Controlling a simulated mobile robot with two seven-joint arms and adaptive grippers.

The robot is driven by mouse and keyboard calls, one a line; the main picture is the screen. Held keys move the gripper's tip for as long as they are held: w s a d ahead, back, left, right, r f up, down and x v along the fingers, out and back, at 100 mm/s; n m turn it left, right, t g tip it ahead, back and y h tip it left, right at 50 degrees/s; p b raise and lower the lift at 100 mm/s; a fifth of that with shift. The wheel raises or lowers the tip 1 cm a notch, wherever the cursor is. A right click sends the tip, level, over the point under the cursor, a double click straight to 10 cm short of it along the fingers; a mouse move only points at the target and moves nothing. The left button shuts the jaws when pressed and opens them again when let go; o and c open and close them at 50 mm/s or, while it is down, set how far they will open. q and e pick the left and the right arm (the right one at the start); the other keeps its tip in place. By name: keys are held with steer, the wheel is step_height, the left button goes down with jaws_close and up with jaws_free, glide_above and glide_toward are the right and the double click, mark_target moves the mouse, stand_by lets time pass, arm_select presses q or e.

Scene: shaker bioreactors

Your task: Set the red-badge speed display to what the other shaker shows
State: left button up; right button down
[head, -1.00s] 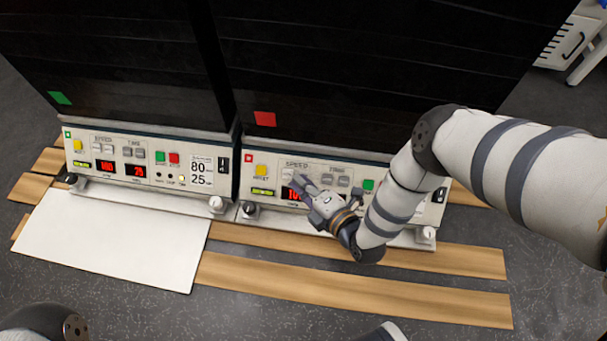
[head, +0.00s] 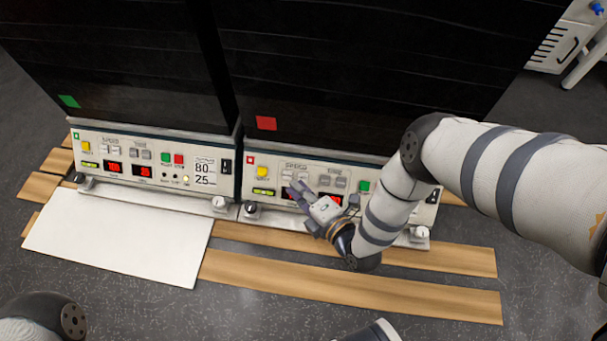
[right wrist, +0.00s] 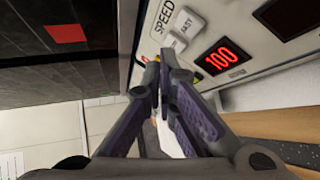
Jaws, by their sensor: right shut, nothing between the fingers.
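The red-badge shaker's control panel (head: 278,172) is right of centre, under the red badge (head: 266,123). Its red speed display (right wrist: 221,56) reads 100 in the right wrist view; in the head view my gripper partly hides it. My right gripper (right wrist: 160,66) is shut and empty, its tips close to the speed keys (right wrist: 181,33); I cannot tell whether they touch. It also shows in the head view (head: 293,189) in front of the panel. The other shaker, with a green badge (head: 69,101), has a lit speed display (head: 113,168), too small to read surely. My left gripper is out of view.
A second red display (right wrist: 288,14) sits beside the speed display. Yellow (head: 262,171) and green (head: 364,186) buttons flank the key groups. A white board (head: 115,240) and wooden planks (head: 360,290) lie on the floor in front.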

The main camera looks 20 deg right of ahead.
steer(key=shift+s+a+r+p, duration=0.35)
steer(key=shift+s+r+p, duration=0.1)
steer(key=shift+s+r, duration=0.1)
steer(key=shift+s+a+r+p, duration=0.3)
steer(key=shift+s+r+p, duration=0.1)
steer(key=shift+r+p, duration=0.1)
